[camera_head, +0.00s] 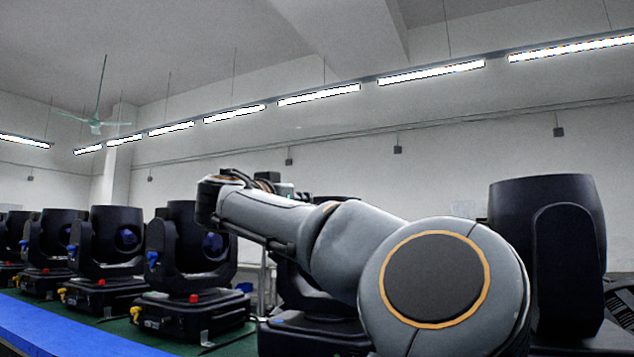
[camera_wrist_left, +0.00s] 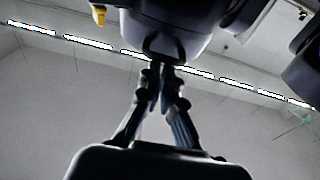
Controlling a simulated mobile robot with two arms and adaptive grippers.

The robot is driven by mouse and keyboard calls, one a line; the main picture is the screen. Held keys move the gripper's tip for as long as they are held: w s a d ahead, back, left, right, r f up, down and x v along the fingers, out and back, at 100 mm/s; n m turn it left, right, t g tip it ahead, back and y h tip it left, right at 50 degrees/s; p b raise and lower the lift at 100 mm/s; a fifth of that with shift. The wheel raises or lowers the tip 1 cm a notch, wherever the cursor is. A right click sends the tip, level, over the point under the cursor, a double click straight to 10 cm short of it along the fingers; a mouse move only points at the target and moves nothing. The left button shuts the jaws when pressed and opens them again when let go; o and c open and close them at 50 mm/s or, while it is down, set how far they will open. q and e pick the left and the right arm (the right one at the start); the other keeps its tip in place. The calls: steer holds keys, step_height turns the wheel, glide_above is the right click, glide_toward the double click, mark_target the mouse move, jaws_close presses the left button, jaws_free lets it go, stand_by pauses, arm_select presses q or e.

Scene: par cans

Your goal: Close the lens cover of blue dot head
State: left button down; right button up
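Several black moving-head lights stand in a row in the head view, one at the left (camera_head: 112,215) and one nearer the middle (camera_head: 175,235), with dark bluish lenses. I cannot make out which head bears a blue dot, nor a lens cover. My left arm crosses in front of the row and hides much of another light. My left gripper (camera_wrist_left: 160,75) shows in the left wrist view with its fingers drawn together and nothing visible between them. Its tips are at the loop-shaped handle (camera_wrist_left: 164,40) of a dark body; contact cannot be told. My right gripper is not in view.
A large black light head (camera_head: 552,225) stands close at the right. The lights at the left stand on a green surface (camera_head: 120,325) with a blue front edge (camera_head: 60,335). Red and yellow parts sit on their bases. Space above the row is open.

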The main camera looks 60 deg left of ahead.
arm_select(q)
steer(key=p+v, duration=0.1)
steer(key=v, duration=0.8)
steer(key=shift+s, duration=0.2)
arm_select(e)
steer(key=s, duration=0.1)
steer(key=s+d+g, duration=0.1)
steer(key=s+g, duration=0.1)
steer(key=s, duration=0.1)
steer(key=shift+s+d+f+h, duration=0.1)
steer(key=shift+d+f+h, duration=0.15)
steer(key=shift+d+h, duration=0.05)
arm_select(q)
steer(key=shift+d, duration=0.15)
